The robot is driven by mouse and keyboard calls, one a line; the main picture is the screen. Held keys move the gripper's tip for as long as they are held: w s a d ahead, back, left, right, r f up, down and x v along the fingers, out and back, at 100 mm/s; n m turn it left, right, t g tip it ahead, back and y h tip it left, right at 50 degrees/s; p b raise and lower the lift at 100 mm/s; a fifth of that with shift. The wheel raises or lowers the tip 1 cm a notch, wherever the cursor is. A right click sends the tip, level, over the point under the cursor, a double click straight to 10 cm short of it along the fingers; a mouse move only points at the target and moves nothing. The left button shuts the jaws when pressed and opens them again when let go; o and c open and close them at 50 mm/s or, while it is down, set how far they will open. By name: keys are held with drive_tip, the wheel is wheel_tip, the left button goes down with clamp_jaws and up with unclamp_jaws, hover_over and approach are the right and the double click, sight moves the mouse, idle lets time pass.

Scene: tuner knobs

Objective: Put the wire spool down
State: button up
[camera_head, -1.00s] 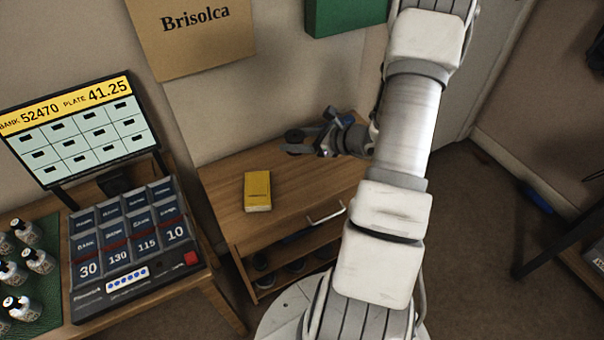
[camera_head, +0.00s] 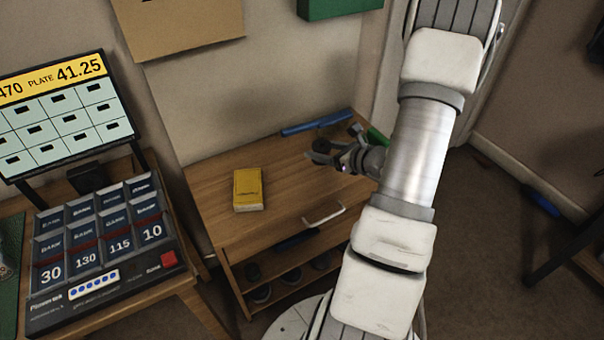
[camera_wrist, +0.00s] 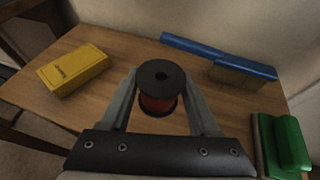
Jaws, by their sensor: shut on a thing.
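The wire spool (camera_wrist: 158,88) has a black flange with a centre hole and red wire wound below it. In the wrist view it stands upright between the two fingers of my gripper (camera_wrist: 160,92), which is shut on it. In the head view my gripper (camera_head: 326,154) is over the right part of the wooden cabinet top (camera_head: 215,175), and the spool shows only as a small dark shape there. I cannot tell whether the spool touches the top.
A yellow box (camera_head: 249,189) lies on the top to the left. A blue-handled brush (camera_wrist: 220,56) lies at the back, and a green block (camera_wrist: 280,143) is at the right. The top between box and spool is clear. A keyed console (camera_head: 105,240) stands on the left desk.

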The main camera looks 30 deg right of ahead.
drive_tip(key=b, duration=0.1)
hover_over(304, 180)
drive_tip(key=f, duration=0.3)
drive_tip(key=shift+w, duration=0.25)
drive_tip(key=shift+f+b, duration=0.95)
drive_tip(key=shift+f, duration=1)
drive_tip(key=shift+f, duration=0.15)
drive_tip(key=o, duration=1.4)
drive_tip(key=shift+o, duration=0.2)
drive_tip(key=shift+s+r, duration=0.2)
drive_tip(key=shift+r, duration=0.1)
drive_tip(key=p+v, duration=0.3)
drive_tip(key=v, duration=0.8)
drive_tip(key=shift+s, duration=0.25)
